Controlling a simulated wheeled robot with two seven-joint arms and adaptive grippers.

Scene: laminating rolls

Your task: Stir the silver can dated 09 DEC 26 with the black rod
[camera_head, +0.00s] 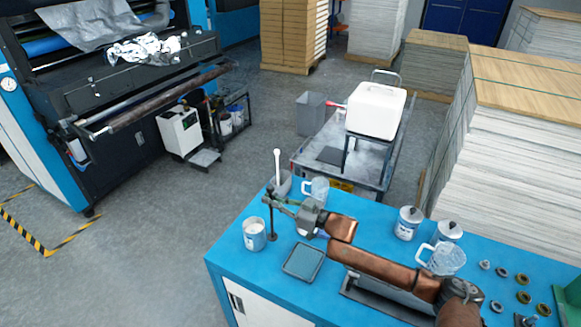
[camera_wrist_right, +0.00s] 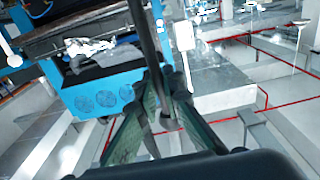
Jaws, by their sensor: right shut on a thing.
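My right gripper (camera_head: 271,201) is shut on the black rod (camera_head: 271,222), which hangs upright; the rod also shows between the fingers in the wrist view (camera_wrist_right: 145,40). In the head view the rod's lower end appears just right of an open silver can (camera_head: 254,240) with pale contents. I cannot tell whether that end touches the table. Two lidded silver cans, one left (camera_head: 407,224) and one right (camera_head: 448,232), stand behind my right arm. No date is legible on any can. My left gripper is not in view.
The blue bench (camera_head: 228,258) also holds a grey tray (camera_head: 303,262), a clear jug (camera_head: 318,188), another jug (camera_head: 445,260), a grey pot with a white-tipped stick (camera_head: 280,183), and several small rings and fittings (camera_head: 523,297). The bench's left front corner is clear.

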